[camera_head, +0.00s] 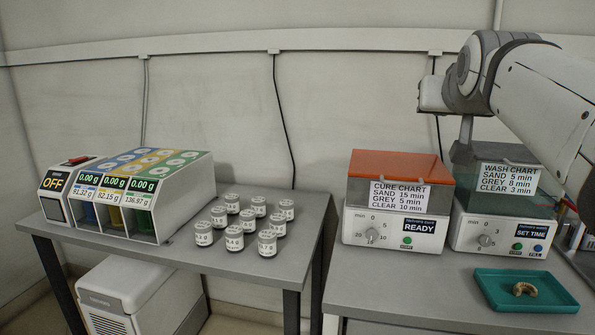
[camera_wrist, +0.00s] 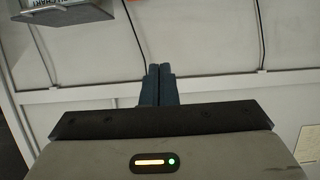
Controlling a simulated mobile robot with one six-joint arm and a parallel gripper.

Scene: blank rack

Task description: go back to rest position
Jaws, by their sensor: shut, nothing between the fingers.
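My gripper (camera_wrist: 159,72) shows in the wrist view with its two dark fingers side by side, shut and empty. In the head view my arm comes in from the right and reaches over the wash unit (camera_head: 484,233); the fingers cannot be made out clearly there. The arm is raised above the bench and hides the upper right of that view. Nothing is held.
The cure unit (camera_head: 395,229), with an orange lid, stands left of the wash unit. A teal tray (camera_head: 492,293) holding a small tan curved piece (camera_head: 524,289) lies in front. Several labelled jars (camera_head: 234,238) and a dispenser (camera_head: 141,227) stand on the left table.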

